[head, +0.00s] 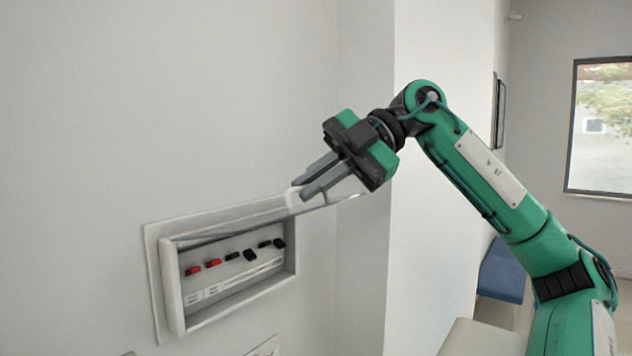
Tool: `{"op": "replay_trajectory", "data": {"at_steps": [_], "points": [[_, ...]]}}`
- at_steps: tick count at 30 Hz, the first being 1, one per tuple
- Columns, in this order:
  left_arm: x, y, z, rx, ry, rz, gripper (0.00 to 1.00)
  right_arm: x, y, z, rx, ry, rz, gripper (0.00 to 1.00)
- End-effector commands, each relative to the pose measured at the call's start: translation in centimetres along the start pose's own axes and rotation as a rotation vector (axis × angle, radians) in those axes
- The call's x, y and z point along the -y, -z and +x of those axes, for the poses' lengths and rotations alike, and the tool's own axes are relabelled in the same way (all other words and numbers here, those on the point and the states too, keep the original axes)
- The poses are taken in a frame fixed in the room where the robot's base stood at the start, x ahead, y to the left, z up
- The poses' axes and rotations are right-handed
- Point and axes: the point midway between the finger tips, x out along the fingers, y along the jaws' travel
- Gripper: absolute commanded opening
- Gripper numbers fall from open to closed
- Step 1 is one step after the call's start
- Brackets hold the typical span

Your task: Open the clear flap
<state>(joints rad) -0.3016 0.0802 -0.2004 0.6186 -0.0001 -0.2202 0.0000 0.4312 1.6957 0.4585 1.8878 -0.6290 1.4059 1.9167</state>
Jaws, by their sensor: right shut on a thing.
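A white-framed wall panel (166,290) is set in the wall at the lower left and holds a row of red and black switches (212,263). The clear flap (240,228) is hinged along the panel's top edge and stands raised, sticking out from the wall, seen nearly edge-on. The switches below show uncovered. My right gripper (305,191) is at the flap's outer right part, its fingers shut on the flap. The fingers hide part of the flap's edge. My left gripper is not in view.
A white wall corner (390,200) stands just right of the panel, behind my right arm. Another plate (263,347) shows on the wall below the panel. A blue seat (503,272) and a window (601,125) are farther off at the right.

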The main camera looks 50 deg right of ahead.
Motion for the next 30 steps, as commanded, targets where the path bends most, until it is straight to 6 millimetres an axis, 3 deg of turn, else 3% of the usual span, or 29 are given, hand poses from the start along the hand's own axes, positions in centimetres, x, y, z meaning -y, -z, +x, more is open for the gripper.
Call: {"op": "replay_trajectory", "data": {"at_steps": [5,7,8,19,23,30], "points": [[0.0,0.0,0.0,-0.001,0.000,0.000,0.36,0.0,-0.1,0.1,0.001,0.000,0.001,0.00],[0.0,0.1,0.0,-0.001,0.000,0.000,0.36,0.0,-0.1,0.1,0.001,0.000,0.001,0.14],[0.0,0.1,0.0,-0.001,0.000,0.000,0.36,0.0,-0.1,0.1,0.001,0.001,0.001,0.16],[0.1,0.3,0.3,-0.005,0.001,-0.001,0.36,0.1,-0.1,-0.5,0.001,0.000,0.000,0.16],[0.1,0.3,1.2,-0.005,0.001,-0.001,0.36,0.1,-0.2,-2.2,0.003,-0.003,0.001,0.16],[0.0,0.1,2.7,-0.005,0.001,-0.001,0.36,0.0,-0.3,-7.4,0.002,-0.003,0.003,0.16]]}}
